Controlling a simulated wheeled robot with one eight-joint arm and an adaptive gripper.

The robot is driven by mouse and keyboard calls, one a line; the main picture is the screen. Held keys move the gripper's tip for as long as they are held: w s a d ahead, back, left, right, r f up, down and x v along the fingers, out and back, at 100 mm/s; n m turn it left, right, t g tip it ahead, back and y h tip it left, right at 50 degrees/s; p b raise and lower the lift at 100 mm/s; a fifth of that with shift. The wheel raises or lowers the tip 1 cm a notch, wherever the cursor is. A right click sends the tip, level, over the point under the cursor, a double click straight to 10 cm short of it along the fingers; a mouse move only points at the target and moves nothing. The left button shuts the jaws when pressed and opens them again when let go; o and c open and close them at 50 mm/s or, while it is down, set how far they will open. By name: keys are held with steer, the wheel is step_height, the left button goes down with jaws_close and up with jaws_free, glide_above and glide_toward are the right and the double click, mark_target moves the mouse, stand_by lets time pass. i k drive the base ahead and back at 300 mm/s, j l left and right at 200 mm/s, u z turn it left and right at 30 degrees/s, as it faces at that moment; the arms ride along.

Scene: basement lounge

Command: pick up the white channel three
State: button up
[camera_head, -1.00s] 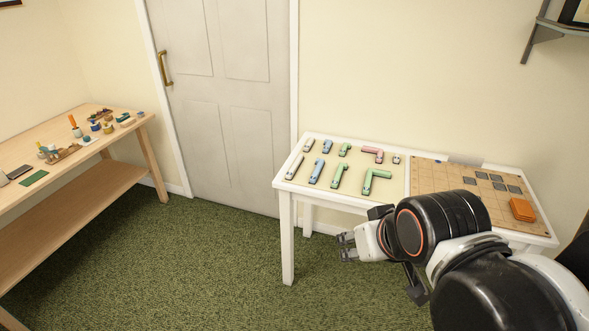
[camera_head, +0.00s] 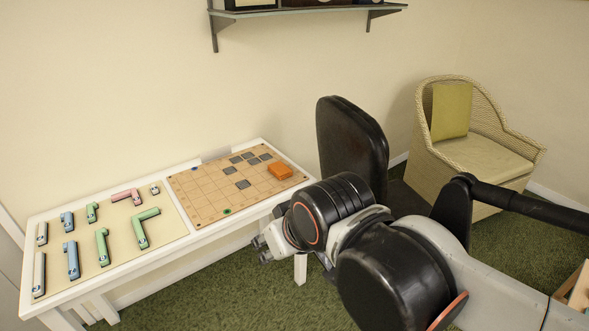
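White pieces lie on the cream left part of the white table (camera_head: 160,258). A long white bar (camera_head: 39,275) is at the front left, a shorter white bar (camera_head: 41,234) lies behind it, and a small white piece (camera_head: 154,188) is at the back right of the group. I cannot read any marking that says which is channel three. My gripper (camera_head: 261,249) is in front of the table's right part, well to the right of these pieces. Its small fingers look apart, with nothing between them.
Blue pieces (camera_head: 72,260), green pieces (camera_head: 143,227) and a pink piece (camera_head: 127,196) lie close by. A gridded board (camera_head: 205,200) holds dark tiles and an orange block (camera_head: 280,171). A black chair (camera_head: 352,145) and a wicker armchair (camera_head: 480,150) stand right. A shelf (camera_head: 300,11) hangs above.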

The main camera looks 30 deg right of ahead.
mark_target(39, 274)
steer(key=z, duration=0.3)
steer(key=u, duration=1.45)
steer(key=i+j+z, duration=0.2)
steer(key=i+j, duration=0.2)
steer(key=i, duration=0.3)
steer(key=i+j+z, duration=0.2)
steer(key=i+j, duration=0.3)
steer(key=i, duration=0.15)
